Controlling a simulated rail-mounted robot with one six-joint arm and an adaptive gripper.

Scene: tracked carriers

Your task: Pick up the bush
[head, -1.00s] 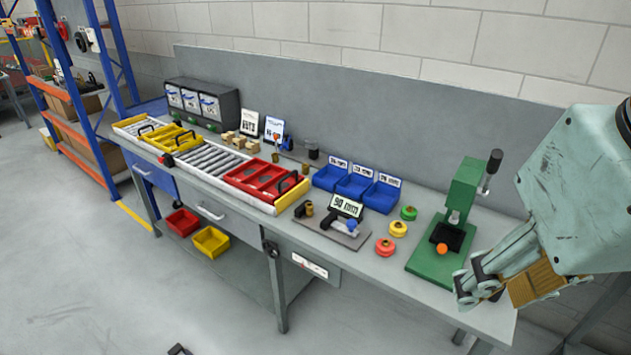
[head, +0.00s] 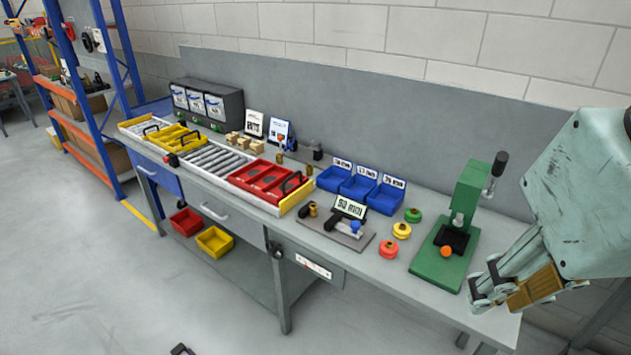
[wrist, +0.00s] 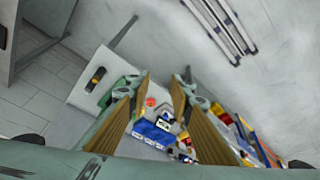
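My gripper (head: 484,285) hangs at the right in the head view, over the right end of the bench. In the wrist view my gripper (wrist: 160,78) has its two brown-padded fingers apart with nothing held between them. A small brass, bush-like cylinder (head: 313,208) stands on the bench right of the red tray, beside a dark part. Another small brass piece (head: 280,158) stands farther back, behind the red tray. I cannot tell for certain which is the bush. Both are well left of my gripper.
A green press (head: 452,243) with an orange ball stands nearest my gripper. Green, yellow and red round pieces (head: 401,230) stand beside it. Blue bins (head: 358,188) stand behind. A roller track (head: 217,160) carries a yellow tray (head: 172,137) and a red tray (head: 270,181).

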